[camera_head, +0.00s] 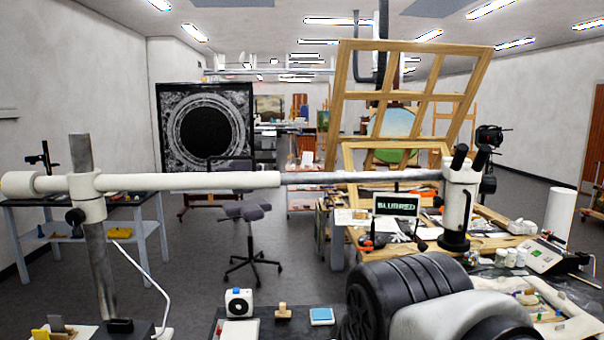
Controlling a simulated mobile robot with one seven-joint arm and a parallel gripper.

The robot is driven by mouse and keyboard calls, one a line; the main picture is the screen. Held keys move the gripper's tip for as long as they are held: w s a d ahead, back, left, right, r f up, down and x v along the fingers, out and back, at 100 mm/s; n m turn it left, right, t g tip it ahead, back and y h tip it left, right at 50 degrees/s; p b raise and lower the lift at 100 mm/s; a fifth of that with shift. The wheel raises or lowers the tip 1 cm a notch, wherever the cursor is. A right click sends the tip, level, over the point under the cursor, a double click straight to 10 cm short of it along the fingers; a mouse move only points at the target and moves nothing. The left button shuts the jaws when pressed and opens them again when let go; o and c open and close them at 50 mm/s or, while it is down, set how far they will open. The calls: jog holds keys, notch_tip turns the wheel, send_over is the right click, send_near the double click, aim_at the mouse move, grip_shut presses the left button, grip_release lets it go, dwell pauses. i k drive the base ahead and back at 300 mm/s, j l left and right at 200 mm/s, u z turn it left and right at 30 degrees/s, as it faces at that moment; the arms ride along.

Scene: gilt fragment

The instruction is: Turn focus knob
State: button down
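A white stereo microscope head (459,205) with two black eyepieces hangs at the right end of a long horizontal boom (235,180), above the cluttered bench. A small dark knob (438,202) shows at the left side of the head; it is too small to tell its setting or whether it is the focus knob. A small display (397,205) left of the head reads "BLURRED" in green. My own black-and-white arm links fill the bottom right and block part of the bench. I cannot make out my gripper; no fingers are clearly seen.
A metal post (94,240) with a black clamp knob (75,216) carries the boom at left. Small dark-and-orange items (367,243) lie below the display. A wooden frame (412,90) stands behind the bench. Open floor and a stool (248,225) lie centre-left.

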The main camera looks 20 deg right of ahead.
aim_at(488, 185)
jog(key=k+l+z, duration=0.1)
jog(key=l, duration=0.65)
jog(key=k+l+z, duration=0.1)
jog(key=l, duration=0.65)
jog(key=k+l+z, duration=0.1)
jog(key=l, duration=0.65)
jog(key=k+l, duration=0.2)
jog(key=l, duration=0.6)
jog(key=z, duration=0.05)
